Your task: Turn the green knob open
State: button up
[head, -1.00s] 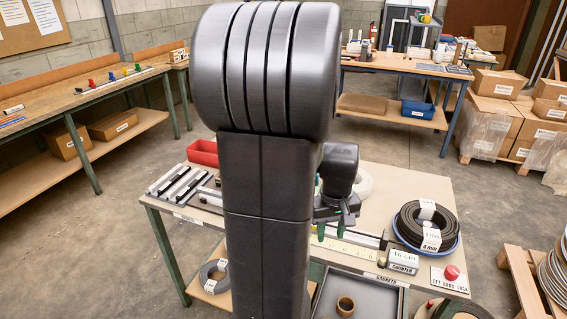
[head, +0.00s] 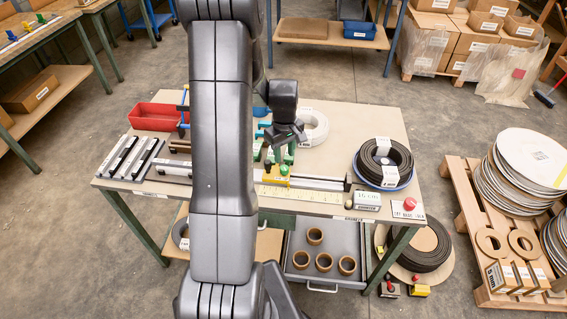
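The part of that bench beyond the yellow knob is cut off by the top edge. Green parts also show on the middle table, just under my gripper (head: 284,147), too small to identify. My gripper hangs over the middle table, well away from the knob bench. Its fingers are dark and small, and I cannot tell whether they are apart.
The middle table (head: 330,125) holds a red bin (head: 157,117), metal bars, a cable coil (head: 386,160) and a red button (head: 409,204). An open drawer (head: 320,240) juts out in front. A pallet with discs stands right.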

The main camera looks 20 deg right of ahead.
aim_at(284, 167)
jog(key=shift+f+p, duration=0.4)
jog(key=shift+f, duration=2.7)
jog(key=shift+c, duration=0.3)
jog(key=c, duration=0.7)
